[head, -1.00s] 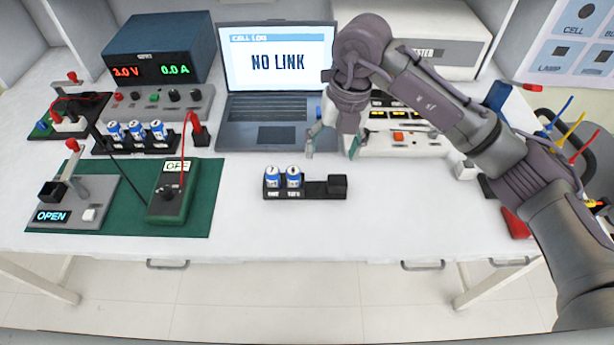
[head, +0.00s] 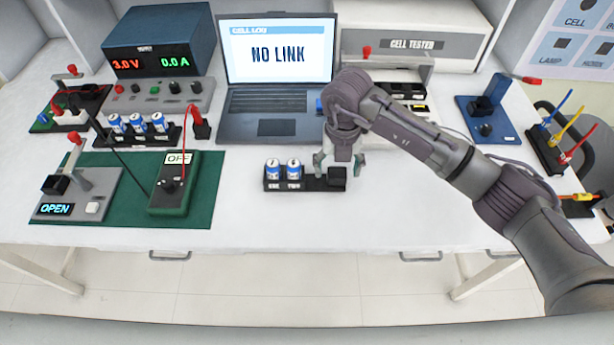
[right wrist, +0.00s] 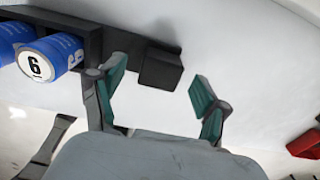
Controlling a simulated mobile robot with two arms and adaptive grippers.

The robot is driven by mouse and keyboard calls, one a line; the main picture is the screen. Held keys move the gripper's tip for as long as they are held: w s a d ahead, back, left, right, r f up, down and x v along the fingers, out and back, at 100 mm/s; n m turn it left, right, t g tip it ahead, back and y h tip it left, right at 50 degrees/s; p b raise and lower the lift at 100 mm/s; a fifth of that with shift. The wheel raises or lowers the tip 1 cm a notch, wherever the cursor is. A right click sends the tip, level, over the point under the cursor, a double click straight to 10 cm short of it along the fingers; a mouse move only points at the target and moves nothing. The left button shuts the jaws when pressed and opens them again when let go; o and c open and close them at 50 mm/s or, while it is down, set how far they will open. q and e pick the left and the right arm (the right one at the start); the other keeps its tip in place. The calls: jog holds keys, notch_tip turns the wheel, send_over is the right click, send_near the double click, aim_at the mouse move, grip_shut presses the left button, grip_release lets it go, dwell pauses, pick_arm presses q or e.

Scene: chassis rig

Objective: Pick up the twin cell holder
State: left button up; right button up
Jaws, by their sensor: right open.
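The twin cell holder (head: 312,185) is a black tray lying on the white table in front of the laptop. Two upright blue-and-white cells (head: 283,170) stand in its left part, and a black block (head: 337,175) rises at its right end. My right gripper (head: 339,165) is open and empty, just over the holder's right part. In the right wrist view, its green-padded fingers (right wrist: 157,88) are apart, with the black block (right wrist: 160,69) showing between and beyond them. Whether they touch the holder is unclear. My left gripper is not in view.
The laptop (head: 278,75) reads NO LINK. At left are a green mat (head: 208,205) with an OPEN switch and an OFF meter (head: 176,190), a rack of cells (head: 137,135) and a power supply (head: 160,42).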

notch_tip(320, 180, down, 2)
jog(key=shift+c, duration=0.2)
jog(key=shift+r, duration=0.1)
jog(key=c, duration=1.2)
jog(key=shift+w+r, duration=0.1)
jog(key=shift+r, duration=1.1)
jog(key=shift+r+b, duration=0.3)
jog(key=shift+r, duration=0.6)
jog(key=s+d+r, duration=0.2)
jog(key=d, duration=0.1)
jog(key=s+d+r, duration=0.2)
jog(key=s+d, duration=0.1)
jog(key=s+d+r+b, duration=0.1)
jog(key=s+d+r, duration=0.1)
jog(key=d, duration=0.1)
jog(key=shift+s+d+r, duration=0.1)
jog(key=shift+s+r, duration=0.1)
jog(key=shift+r, duration=0.2)
